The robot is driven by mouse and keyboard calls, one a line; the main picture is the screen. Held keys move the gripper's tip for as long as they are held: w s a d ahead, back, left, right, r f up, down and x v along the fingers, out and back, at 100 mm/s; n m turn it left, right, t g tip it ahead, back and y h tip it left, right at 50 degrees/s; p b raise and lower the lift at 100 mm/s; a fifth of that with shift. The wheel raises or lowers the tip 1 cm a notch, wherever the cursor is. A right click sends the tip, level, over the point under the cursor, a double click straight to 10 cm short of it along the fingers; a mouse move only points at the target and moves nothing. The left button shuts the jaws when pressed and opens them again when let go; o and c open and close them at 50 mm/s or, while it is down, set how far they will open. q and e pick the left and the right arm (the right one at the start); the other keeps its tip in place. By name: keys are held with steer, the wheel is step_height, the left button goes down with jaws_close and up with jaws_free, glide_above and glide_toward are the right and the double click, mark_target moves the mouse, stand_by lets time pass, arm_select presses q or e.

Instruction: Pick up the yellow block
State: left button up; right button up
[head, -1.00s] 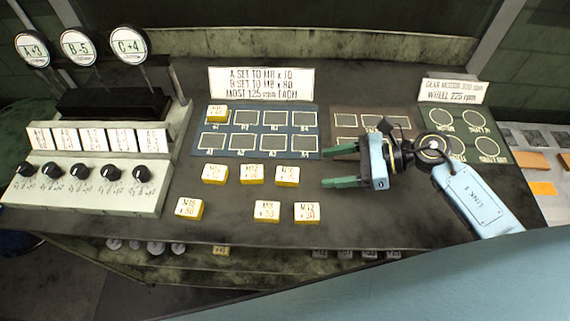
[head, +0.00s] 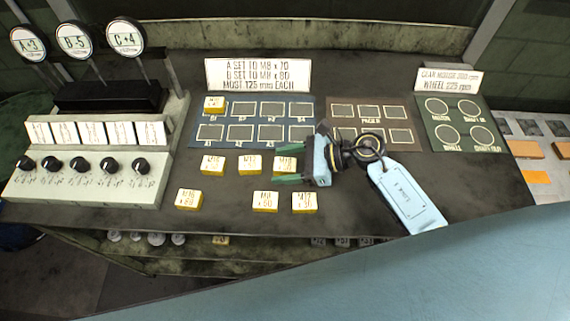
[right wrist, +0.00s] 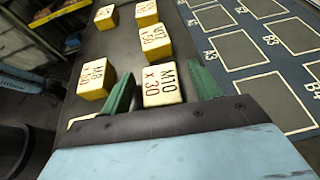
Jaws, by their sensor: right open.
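Several yellow blocks with white labelled tops lie on the dark bench. The block marked M10 x 30 (right wrist: 161,83) sits between the green fingers of my right gripper (right wrist: 158,72) in the right wrist view. In the head view that block (head: 286,161) is at the right end of the upper loose row, partly covered by my right gripper (head: 279,167). The gripper is open, one finger on each side of the block; whether they touch it I cannot tell. My left gripper is not in view.
Other yellow blocks (head: 249,165) stand to the left and in front (head: 265,202). One block (head: 214,104) rests on the blue slot mat (head: 197,119). Brown and green mats (head: 441,149) lie to the right. A knob panel (head: 75,186) stands at left. A sign (head: 258,75) stands behind.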

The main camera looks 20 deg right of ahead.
steer(key=c, duration=1.1)
